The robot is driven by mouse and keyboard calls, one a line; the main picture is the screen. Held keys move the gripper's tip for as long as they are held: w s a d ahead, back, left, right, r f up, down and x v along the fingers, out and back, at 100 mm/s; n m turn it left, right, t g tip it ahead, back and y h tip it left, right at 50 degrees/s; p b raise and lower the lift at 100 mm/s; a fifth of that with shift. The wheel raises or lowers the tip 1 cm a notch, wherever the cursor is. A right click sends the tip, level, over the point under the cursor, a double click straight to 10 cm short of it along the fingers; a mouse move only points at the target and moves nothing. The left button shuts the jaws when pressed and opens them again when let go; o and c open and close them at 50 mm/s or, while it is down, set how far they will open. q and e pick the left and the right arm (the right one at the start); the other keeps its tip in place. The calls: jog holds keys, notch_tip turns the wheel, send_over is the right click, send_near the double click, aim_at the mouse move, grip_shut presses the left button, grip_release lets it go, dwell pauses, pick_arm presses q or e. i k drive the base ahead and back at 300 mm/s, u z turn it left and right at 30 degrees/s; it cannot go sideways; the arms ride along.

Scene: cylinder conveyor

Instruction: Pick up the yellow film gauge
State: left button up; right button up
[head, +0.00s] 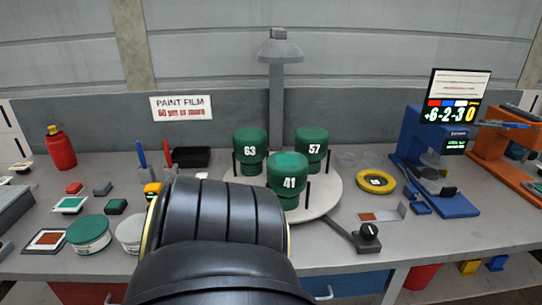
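A small yellow and black block (152,189), which looks like the film gauge, lies on the bench left of centre. It is partly covered by one of my black arms, which rises from the bottom middle of the head view. The arm's gripper is hidden behind its own links, so I cannot see whether it touches the block. My other gripper is not in the picture.
Green cylinders marked 63 (250,149), 57 (314,148) and 41 (289,184) stand on a round white turntable (325,197). Nearby are a yellow ring (376,182), a blue device (424,165), a green-lidded tub (89,232) and a red bottle (60,150).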

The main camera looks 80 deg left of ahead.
aim_at(151, 190)
jog(key=z, duration=0.05)
jog(key=k, duration=1.9)
jog(key=u, duration=0.6)
